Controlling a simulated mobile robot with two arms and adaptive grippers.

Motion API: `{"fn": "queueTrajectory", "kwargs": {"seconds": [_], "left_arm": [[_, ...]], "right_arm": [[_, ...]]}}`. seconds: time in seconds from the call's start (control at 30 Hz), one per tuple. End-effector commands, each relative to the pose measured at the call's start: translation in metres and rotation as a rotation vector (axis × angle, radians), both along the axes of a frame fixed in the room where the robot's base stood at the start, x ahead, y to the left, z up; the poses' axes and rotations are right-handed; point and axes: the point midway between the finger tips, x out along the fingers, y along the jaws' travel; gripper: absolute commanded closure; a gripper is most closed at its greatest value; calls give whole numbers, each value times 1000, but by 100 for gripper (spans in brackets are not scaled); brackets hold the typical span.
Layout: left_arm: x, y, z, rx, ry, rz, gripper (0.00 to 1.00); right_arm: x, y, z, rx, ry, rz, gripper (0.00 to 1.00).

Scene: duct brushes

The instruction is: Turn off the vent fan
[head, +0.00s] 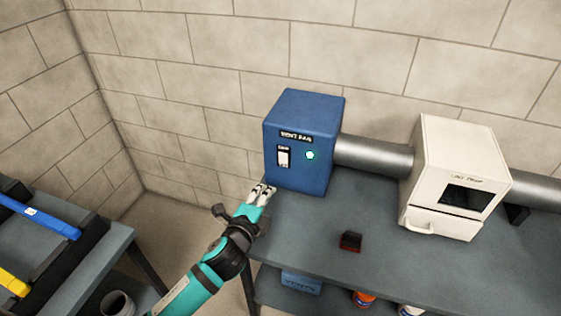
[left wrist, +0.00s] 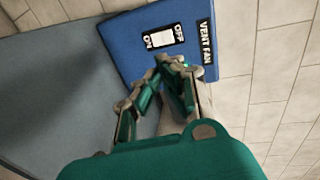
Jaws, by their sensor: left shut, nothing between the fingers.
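The vent fan is a blue box (head: 296,178) on the grey bench, labelled VENT FAN. Its front has a white rocker switch (head: 284,158) in a black plate and a lit green lamp (head: 310,155). In the left wrist view the blue box (left wrist: 122,48) shows the white switch (left wrist: 161,38) between ON and OFF labels; which way it is tipped I cannot tell. My left gripper (head: 264,191) is shut and empty, just below and left of the switch in the head view. Its fingertips (left wrist: 168,64) appear close to the switch, apart from it. My right gripper is not in view.
A grey duct (head: 372,157) joins the blue box to a white lint trap box (head: 436,185) on the right. A small dark red block (head: 350,241) lies on the bench (head: 310,225). At left, a second table holds blue and yellow handled tools.

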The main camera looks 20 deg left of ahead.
Motion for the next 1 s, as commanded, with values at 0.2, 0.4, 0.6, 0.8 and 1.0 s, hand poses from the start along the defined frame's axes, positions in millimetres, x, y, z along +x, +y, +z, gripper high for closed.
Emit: {"fn": "queueTrajectory", "kwargs": {"seconds": [0.2, 0.4, 0.6, 0.8, 1.0], "left_arm": [[7, 0, -1, -3, 1, 3, 100], [40, -1, -7, -3, 0, 3, 100], [83, -3, -15, -4, 2, 3, 100], [117, -4, -15, -4, 1, 3, 100], [135, -4, -15, -3, 3, 3, 100]], "right_arm": [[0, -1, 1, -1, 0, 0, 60], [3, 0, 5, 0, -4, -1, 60], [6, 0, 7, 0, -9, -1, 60], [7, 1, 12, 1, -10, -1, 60], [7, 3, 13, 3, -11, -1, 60]]}}
